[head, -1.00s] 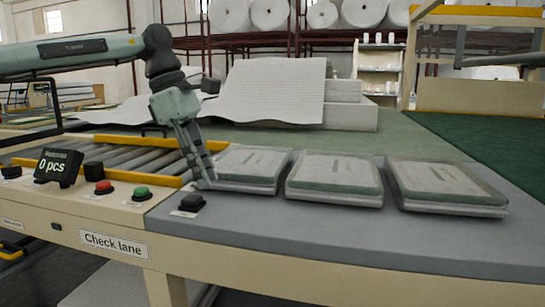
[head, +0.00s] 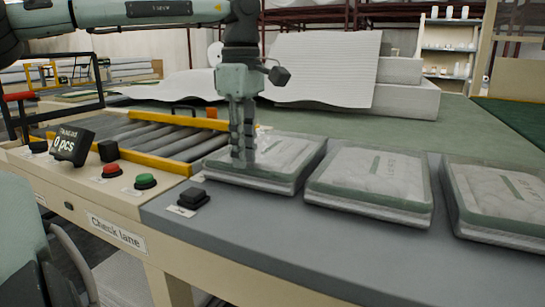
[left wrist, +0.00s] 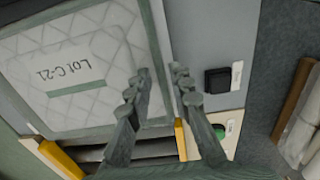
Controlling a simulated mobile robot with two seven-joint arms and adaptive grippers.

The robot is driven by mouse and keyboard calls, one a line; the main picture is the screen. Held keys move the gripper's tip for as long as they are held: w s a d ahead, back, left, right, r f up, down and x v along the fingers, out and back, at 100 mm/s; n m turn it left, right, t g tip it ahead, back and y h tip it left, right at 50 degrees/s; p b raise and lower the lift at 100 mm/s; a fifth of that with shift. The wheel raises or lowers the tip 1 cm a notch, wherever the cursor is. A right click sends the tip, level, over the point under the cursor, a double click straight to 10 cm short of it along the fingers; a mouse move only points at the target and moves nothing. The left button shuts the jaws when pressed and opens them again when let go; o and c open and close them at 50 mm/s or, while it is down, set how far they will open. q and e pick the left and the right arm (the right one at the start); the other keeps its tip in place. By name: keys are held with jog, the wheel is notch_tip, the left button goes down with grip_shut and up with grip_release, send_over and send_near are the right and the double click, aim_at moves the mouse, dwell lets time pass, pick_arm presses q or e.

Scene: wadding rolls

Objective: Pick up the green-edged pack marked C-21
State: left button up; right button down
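Three flat clear-wrapped packs with green edges lie in a row on the grey tabletop. The leftmost pack (head: 288,152) is under my left gripper (head: 243,162). In the left wrist view this pack (left wrist: 70,45) reads "Lot C-21". There my left gripper (left wrist: 160,74) is open, one finger over the pack and the other beyond its edge, with the green edge showing between them. I cannot tell whether the fingers touch the pack. The middle pack (head: 370,183) and the right pack (head: 500,200) lie apart from it, their marks too small to read. My right gripper is not in view.
A roller lane (head: 140,137) with yellow rails adjoins on the left. A black button (head: 193,197), a green button (head: 146,180), a red button (head: 111,170) and a "0 pcs" display (head: 70,145) stand along the front. The grey front strip (head: 290,235) is clear.

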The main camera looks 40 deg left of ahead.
pick_arm(q)
jog(key=shift+f, duration=0.95)
grip_shut()
jog(key=shift+r, duration=0.1)
